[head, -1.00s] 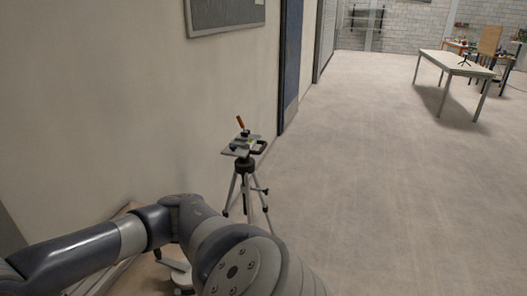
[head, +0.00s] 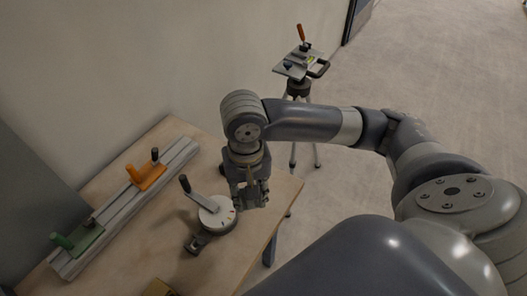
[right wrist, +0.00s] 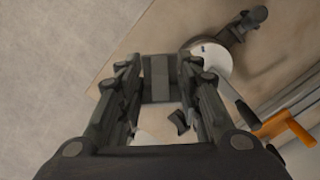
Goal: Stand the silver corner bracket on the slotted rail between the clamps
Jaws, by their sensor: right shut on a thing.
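My right gripper (head: 249,196) is above the right part of the wooden bench, pointing down. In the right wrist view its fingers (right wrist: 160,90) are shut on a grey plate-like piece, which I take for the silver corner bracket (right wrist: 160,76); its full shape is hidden. The slotted rail (head: 125,212) lies along the back left of the bench, left of the gripper. An orange clamp (head: 148,176) sits toward its far end and a green clamp (head: 82,238) toward its near end. Bare rail shows between them. My left gripper is out of view.
A white round dial with a black handle (head: 216,214) stands on the bench between gripper and rail. A yellowish object (head: 157,288) is at the bottom edge. A tripod with a small plate (head: 297,66) stands beyond the bench. The wall rises behind the rail.

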